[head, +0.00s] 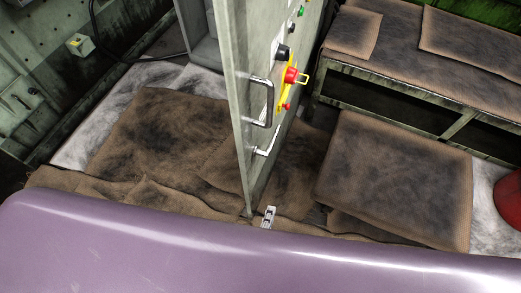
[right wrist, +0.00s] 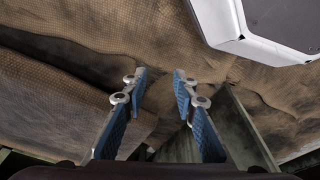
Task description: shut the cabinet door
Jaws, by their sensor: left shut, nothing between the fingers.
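The cabinet door (head: 258,180) is a tall, worn grey-green panel in the middle of the head view, seen at a steep angle and standing open.
Brown mats (head: 390,175) cover much of the floor. A worn bench (head: 440,92) with open compartments stands at right, with a red round object (head: 509,198) near the right edge. In the right wrist view, a grey-green metal panel (right wrist: 243,130) stands close beside the right finger.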

